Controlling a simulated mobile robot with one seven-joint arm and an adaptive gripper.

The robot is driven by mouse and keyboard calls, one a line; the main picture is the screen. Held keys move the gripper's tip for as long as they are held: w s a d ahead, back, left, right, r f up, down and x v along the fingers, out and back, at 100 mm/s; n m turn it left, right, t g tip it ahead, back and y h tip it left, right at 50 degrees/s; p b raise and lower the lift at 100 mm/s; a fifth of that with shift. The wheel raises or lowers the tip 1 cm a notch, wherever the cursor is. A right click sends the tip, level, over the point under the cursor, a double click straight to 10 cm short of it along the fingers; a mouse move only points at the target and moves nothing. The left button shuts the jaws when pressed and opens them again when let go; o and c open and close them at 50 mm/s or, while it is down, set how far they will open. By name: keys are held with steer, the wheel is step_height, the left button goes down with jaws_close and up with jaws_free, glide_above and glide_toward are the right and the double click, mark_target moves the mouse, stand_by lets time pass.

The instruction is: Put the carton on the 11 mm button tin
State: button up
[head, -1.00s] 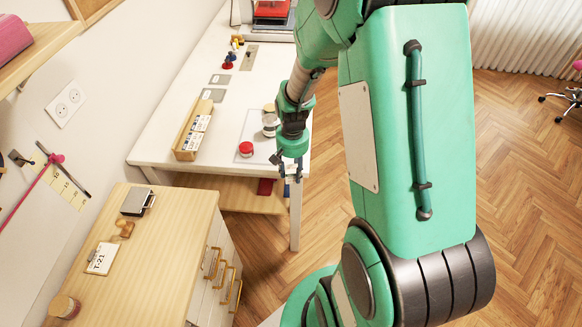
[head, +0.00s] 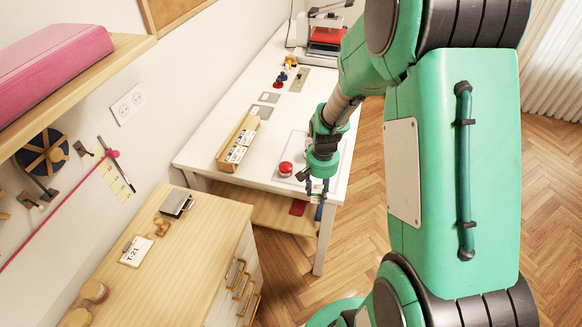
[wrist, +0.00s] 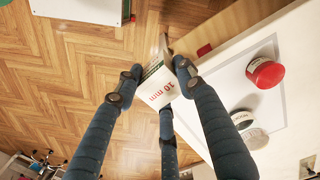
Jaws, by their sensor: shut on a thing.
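My gripper (wrist: 157,80) is shut on a small white carton (wrist: 154,92) with red "10 mm" lettering and a green-edged side. It holds the carton tilted, over the floor just off the white table's edge in the wrist view. In the head view my gripper (head: 317,188) is by the table's near right corner; the carton is hard to make out there. A red-lidded tin (wrist: 265,73) stands on a pale mat, also visible in the head view (head: 285,168). A white-lidded tin (wrist: 242,120) stands near it. I cannot read which tin is 11 mm.
The white table (head: 213,137) bears a wooden tray of cards (head: 221,157) left of the mat. A wooden cabinet (head: 180,258) stands nearer, with a T-21 card on it. A wall shelf (head: 95,78) juts in at left. Floor is clear on the right.

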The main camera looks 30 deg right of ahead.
steer(key=w+a+r+m+p, duration=0.1)
steer(key=w+a+r+p, duration=0.2)
steer(key=w+a+p, duration=0.1)
steer(key=shift+w+a+m, duration=0.3)
steer(key=shift+w+a, duration=0.35)
steer(key=shift+w, duration=0.35)
steer(key=shift+w, duration=0.1)
glide_above(286, 166)
steer(key=shift+f, duration=0.7)
steer(key=shift+f, duration=0.1)
steer(key=shift+f, duration=1.65)
steer(key=shift+f, duration=0.2)
steer(key=o, duration=1.2)
